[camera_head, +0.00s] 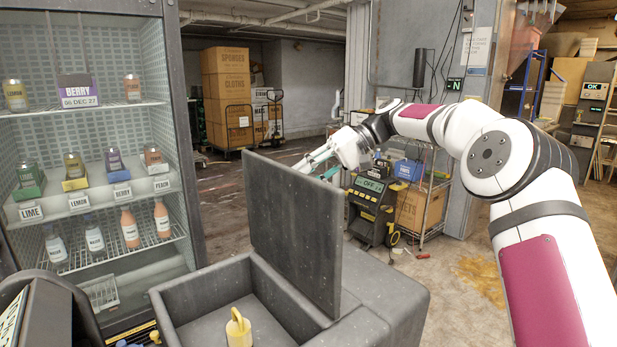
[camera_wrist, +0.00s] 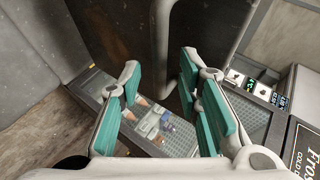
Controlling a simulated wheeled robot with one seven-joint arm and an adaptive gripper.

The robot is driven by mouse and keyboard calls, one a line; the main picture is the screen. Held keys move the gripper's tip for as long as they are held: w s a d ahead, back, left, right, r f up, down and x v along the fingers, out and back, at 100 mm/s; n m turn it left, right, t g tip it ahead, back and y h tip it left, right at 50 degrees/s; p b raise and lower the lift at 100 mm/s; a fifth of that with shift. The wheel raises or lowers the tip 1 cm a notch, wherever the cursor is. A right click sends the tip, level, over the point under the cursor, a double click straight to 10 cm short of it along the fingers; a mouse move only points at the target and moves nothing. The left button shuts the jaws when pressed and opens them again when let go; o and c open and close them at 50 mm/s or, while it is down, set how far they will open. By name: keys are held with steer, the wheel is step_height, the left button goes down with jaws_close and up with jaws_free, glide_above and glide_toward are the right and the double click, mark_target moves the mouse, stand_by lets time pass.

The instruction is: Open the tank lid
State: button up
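The grey tank (camera_head: 208,290) stands at the bottom of the head view with its top open. Its flat dark-grey lid (camera_head: 290,230) stands upright along the tank's right side. A yellow object with a ring-like top (camera_head: 238,328) is inside the tank. My gripper (camera_head: 312,165) is at the lid's upper right edge, partly hidden behind it; I cannot tell whether they touch. In the wrist view my gripper (camera_wrist: 160,66) has its two teal-padded fingers apart with nothing held between them.
A glass-fronted cabinet of bottles (camera_head: 92,170) stands at the left. A black and yellow machine marked OFF (camera_head: 370,205) and a wire cart (camera_head: 428,200) stand beyond the lid. Stacked cartons (camera_head: 226,95) are at the back. Floor at the right is mostly open.

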steer(key=v, duration=0.7)
steer(key=shift+d, duration=0.2)
steer(key=shift+r, duration=0.1)
